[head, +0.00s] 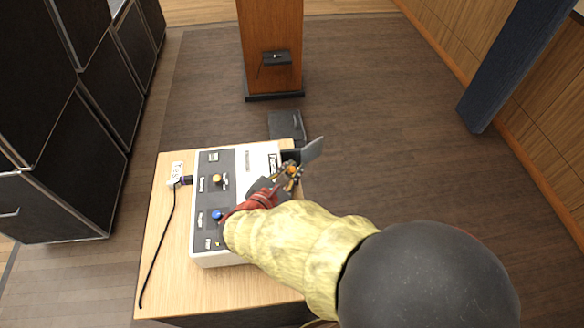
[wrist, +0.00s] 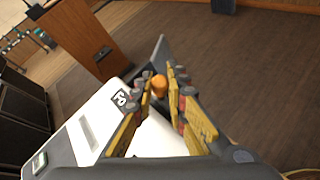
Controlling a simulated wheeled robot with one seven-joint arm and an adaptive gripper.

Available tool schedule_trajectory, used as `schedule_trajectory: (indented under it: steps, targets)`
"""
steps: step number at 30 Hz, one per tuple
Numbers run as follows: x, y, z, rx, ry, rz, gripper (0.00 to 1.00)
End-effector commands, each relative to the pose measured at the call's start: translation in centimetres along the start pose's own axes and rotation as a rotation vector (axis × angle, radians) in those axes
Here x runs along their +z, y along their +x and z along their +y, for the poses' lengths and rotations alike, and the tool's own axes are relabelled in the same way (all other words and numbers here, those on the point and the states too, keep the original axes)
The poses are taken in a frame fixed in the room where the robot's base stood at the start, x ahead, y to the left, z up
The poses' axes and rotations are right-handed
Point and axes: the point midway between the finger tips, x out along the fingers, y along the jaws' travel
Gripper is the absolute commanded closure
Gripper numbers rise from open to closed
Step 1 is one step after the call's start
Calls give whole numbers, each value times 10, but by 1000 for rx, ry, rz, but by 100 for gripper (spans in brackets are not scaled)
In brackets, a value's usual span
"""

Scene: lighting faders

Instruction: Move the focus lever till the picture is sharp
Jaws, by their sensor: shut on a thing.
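The white and grey control box (head: 245,158) sits on a light wooden table. An orange knob (head: 292,171), which appears to be the top of the focus lever, is at the box's right side, near a printed label (head: 272,163). My gripper (head: 289,176) reaches over the box from the lower right and is shut on the orange knob. In the wrist view the knob (wrist: 159,87) shows between the two finger pads (wrist: 162,84). The lever's lower part is hidden by the fingers. No projected picture can be made out, so sharpness cannot be told.
A yellow knob (head: 216,179) and a blue knob (head: 217,215) stand on the box's left panel, the blue one close to my arm. A black cable (head: 160,243) runs along the table (head: 160,285). A wooden lectern (head: 270,40) stands beyond. Black cases (head: 62,165) are at left.

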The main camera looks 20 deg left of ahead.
Motion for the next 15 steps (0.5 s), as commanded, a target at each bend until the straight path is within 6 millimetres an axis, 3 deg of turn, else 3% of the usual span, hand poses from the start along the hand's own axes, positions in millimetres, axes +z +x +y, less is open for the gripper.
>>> schedule_trajectory:
  steps: [3,15]
  targets:
    - [8,1,5,-27,-24,35,100]
    - [10,9,14,-81,-80,117,100]
